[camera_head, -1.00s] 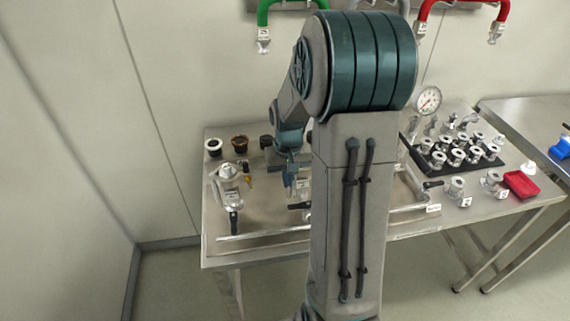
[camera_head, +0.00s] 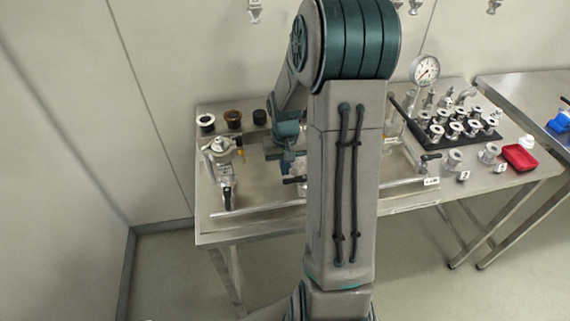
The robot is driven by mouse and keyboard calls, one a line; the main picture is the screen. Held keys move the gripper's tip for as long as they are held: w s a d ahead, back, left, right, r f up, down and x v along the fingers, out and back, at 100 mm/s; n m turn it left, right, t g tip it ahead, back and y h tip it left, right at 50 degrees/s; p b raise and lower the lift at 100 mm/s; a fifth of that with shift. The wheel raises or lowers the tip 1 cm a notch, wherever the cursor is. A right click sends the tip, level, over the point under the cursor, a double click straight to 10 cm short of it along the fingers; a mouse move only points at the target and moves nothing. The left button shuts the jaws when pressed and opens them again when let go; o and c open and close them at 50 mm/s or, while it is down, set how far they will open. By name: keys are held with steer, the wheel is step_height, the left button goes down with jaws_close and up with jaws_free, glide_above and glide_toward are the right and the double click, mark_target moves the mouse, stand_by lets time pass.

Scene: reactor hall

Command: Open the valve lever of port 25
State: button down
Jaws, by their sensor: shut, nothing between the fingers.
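My gripper (camera_head: 288,164) points down over the left half of the steel table, partly hidden behind my arm; it looks shut and empty. Just below it, a black valve lever (camera_head: 294,180) lies sideways on a fitting that my arm partly covers. I cannot tell whether the gripper touches this lever. A metal valve (camera_head: 222,165) at the left has a black lever (camera_head: 227,195) pointing to the front. Another black lever (camera_head: 431,157) shows right of my arm. The port labels are too small to read, so I cannot tell which is port 25.
The steel table (camera_head: 255,226) has a pipe frame (camera_head: 262,207) along its front. Several dark caps (camera_head: 233,119) stand at the back left. At the right are a pressure gauge (camera_head: 425,70), a black rack of fittings (camera_head: 489,138) and a red tray (camera_head: 519,157). A second table (camera_head: 510,88) stands further right.

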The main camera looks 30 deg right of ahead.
steer(key=shift+f+b, duration=0.45)
steer(key=shift+f, duration=0.45)
steer(key=shift+s+a, duration=0.5)
steer(key=shift+s, duration=0.25)
steer(key=shift+s+a, duration=0.15)
steer(key=shift+s, duration=0.4)
steer(key=shift+s+a, duration=0.15)
steer(key=shift+s, duration=0.35)
steer(key=shift+s+d, duration=0.15)
steer(key=shift+s, duration=0.9)
steer(key=shift+s+d+p, duration=0.25)
steer(key=shift+s+p, duration=0.05)
steer(key=shift+s, duration=0.35)
steer(key=shift+s+d, duration=0.6)
steer(key=shift+w+a, duration=0.4)
steer(key=shift+a, duration=0.05)
step_height(320, 180, up, 7)
steer(key=p, duration=0.5)
